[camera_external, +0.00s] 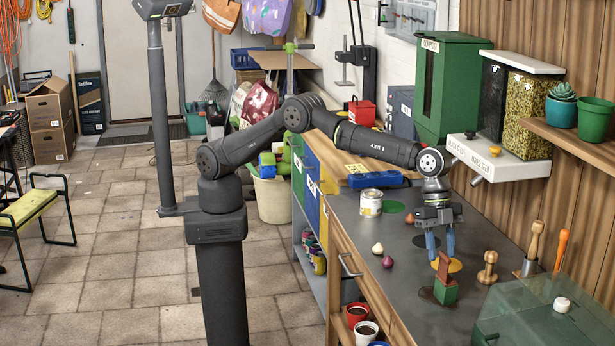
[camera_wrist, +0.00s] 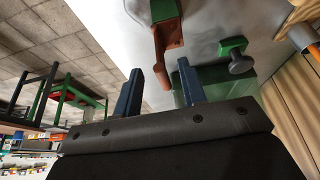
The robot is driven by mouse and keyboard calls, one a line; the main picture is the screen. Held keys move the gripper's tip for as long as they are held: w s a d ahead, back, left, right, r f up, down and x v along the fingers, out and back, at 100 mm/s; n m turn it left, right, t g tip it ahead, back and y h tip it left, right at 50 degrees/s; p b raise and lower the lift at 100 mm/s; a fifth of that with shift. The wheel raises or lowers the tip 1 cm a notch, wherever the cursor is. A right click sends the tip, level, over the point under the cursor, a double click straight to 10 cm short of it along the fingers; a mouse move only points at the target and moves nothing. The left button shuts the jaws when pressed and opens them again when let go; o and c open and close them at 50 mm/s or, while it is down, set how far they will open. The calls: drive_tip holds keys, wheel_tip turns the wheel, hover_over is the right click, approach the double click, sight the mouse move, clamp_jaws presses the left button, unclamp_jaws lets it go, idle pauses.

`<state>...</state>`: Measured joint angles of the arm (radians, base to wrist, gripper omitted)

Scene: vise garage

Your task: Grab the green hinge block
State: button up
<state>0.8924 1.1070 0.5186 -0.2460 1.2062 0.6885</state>
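The green hinge block (camera_external: 445,292) stands upright on the dark bench top (camera_external: 345,241), with a reddish-brown leaf (camera_external: 444,268) rising from its top. In the wrist view the green block (camera_wrist: 164,9) is at the top edge, partly cut off, and its brown leaf (camera_wrist: 172,38) points down toward the fingers. My gripper (camera_external: 441,254) hangs just above the block, its blue fingers pointing down. The fingers are apart in the wrist view (camera_wrist: 160,66), with no object held between them. The leaf's lower end is close to the fingertips; I cannot tell whether it touches.
A translucent green box (camera_external: 545,312) fills the front right. A paint can (camera_external: 371,203), a pale bulb (camera_external: 377,248) and a purple bulb (camera_external: 387,262) sit to the left.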

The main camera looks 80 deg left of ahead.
sight(442, 279)
drive_tip(key=shift+x, duration=2.8)
drive_tip(key=shift+d+r, duration=0.1)
clamp_jaws()
